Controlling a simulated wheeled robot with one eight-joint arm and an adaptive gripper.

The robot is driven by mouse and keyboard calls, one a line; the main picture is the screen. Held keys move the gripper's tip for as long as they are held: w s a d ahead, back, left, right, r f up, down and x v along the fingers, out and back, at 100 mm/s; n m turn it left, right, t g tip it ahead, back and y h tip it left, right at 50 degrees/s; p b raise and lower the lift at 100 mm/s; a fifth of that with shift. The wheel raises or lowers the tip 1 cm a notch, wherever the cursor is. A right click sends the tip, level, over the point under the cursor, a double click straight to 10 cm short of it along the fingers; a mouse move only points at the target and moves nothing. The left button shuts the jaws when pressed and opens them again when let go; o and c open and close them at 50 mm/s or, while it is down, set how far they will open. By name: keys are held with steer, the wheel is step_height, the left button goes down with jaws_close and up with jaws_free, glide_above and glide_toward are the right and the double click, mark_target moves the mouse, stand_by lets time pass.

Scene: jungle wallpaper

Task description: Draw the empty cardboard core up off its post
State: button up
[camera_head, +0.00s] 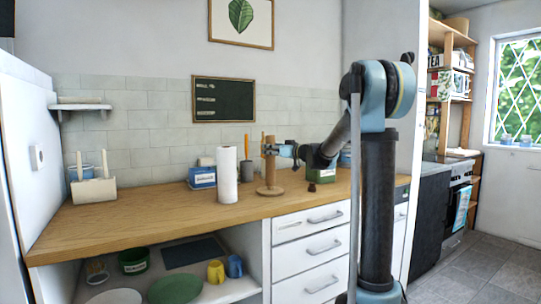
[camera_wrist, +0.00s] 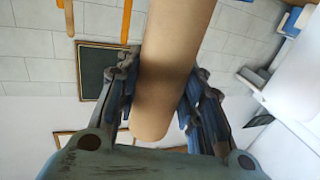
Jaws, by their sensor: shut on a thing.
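The cardboard core (camera_head: 270,172) is a plain brown tube, standing upright over the round wooden base (camera_head: 270,191) of its post on the counter. My gripper (camera_head: 271,150) reaches in from the right and is shut on the core near its upper end. In the wrist view the core (camera_wrist: 166,72) runs between the two fingers (camera_wrist: 162,90), which press on both its sides, and one end shows past them. The post itself is hidden or cannot be told from the core, and I cannot see how far the core sits down on it.
A white paper roll (camera_head: 227,176) stands just left of the post. A blue box (camera_head: 202,178) and a grey pot (camera_head: 246,172) with an orange stick are behind. A green box (camera_head: 322,172) stands to the right. The wooden counter (camera_head: 140,215) is clear at the left front.

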mark_target(274, 137)
steer(key=shift+r, duration=0.25)
steer(key=shift+s+r, duration=0.1)
steer(key=shift+r, duration=2.4)
steer(key=shift+r, duration=1.25)
steer(key=shift+r, duration=1.2)
